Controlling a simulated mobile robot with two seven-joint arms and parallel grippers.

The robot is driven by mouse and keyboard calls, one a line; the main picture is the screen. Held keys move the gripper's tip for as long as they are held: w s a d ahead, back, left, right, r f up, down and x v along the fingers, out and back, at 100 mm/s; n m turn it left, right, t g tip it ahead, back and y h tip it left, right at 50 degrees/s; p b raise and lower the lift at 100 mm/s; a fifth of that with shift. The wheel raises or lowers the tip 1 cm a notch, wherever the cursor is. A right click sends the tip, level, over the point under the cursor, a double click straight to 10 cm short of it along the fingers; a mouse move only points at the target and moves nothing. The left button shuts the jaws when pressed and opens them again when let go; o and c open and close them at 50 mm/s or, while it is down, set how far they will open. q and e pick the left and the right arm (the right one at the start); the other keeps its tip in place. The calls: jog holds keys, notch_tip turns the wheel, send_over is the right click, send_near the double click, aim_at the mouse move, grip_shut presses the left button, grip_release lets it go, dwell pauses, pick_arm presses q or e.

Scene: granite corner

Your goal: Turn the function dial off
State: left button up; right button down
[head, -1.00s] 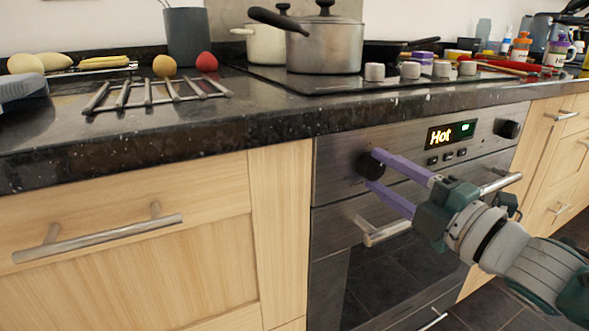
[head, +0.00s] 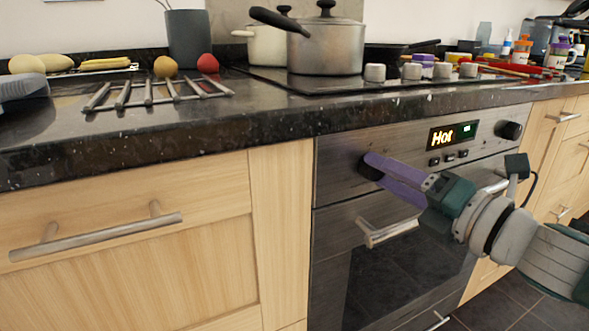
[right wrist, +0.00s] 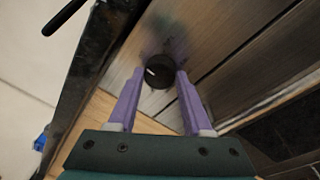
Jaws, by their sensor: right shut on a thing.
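The left dial (head: 369,173) is a dark round knob on the steel oven front, mostly covered by my gripper in the head view. In the right wrist view the dial (right wrist: 158,72) sits between the two purple fingertips, with a short white mark on its face. My right gripper (head: 374,163) is shut on this dial. The oven display (head: 453,134) reads "Hot" in yellow letters. A second dark dial (head: 511,130) is at the right end of the panel. I cannot tell which of the two is the function dial from any label. My left gripper is not in view.
The oven handle (head: 388,233) runs below the dials, close under my right gripper. The granite worktop edge (head: 250,132) juts out above the panel. Pots (head: 325,45) stand on the hob. A drawer handle (head: 95,231) sticks out at left.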

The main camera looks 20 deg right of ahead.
dwell(0.4)
jog(key=shift+c, duration=1.6)
grip_release()
jog(key=shift+s, duration=0.1)
jog(key=s+d+p, duration=0.1)
jog(key=s+d, duration=0.1)
jog(key=s, duration=0.7)
jog(key=shift+s, duration=0.3)
